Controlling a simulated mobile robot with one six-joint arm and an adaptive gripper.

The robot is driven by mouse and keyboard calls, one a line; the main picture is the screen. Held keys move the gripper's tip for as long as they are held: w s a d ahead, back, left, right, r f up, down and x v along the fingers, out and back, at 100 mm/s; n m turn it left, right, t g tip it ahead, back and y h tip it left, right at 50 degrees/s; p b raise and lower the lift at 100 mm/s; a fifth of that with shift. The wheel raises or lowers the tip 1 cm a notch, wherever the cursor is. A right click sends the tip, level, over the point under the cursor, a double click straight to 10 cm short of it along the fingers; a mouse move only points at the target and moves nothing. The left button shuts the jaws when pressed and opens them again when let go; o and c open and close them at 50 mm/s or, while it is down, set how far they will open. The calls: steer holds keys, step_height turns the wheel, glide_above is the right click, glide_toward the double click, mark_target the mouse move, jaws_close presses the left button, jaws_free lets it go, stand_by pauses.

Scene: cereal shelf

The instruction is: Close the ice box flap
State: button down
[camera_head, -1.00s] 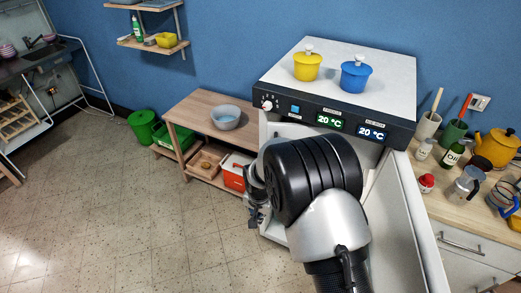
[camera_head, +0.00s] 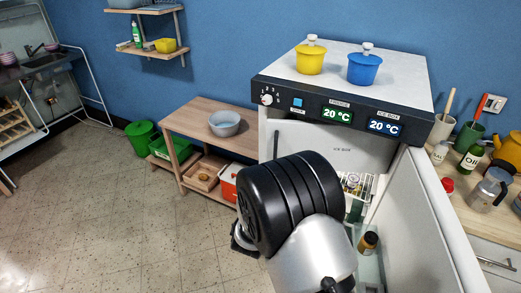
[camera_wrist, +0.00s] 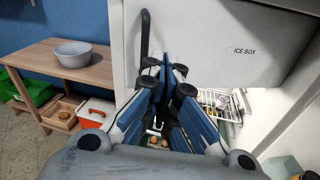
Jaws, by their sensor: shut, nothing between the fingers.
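The ice box flap (camera_head: 345,146) is a white panel marked "ICE BOX" at the top of the fridge's inside, below the display strip. It looks upright; I cannot tell whether it is fully flush. It also fills the upper right of the wrist view (camera_wrist: 225,45), with a dark vertical bar (camera_wrist: 145,35) at its left. My gripper (camera_wrist: 162,66) is shut and empty, its tips by the flap's lower left edge; contact is unclear. In the head view my arm hides the fingers. The main fridge door (camera_head: 424,225) stands open at the right.
Below the flap, a wire rack (camera_wrist: 217,104) and a jar (camera_head: 368,243) are in the fridge. A wooden bench (camera_head: 190,118) with a bowl (camera_head: 224,123) stands to the left. A red cooler (camera_head: 229,183) sits beneath it. Yellow (camera_head: 310,61) and blue (camera_head: 364,69) pots stand on top.

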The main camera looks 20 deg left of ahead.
steer(key=w+a+n+y+b, duration=0.3)
steer(key=w+a, duration=0.4)
steer(key=w, duration=0.5)
steer(key=shift+a+r+b, duration=0.35)
steer(key=shift+a, duration=0.05)
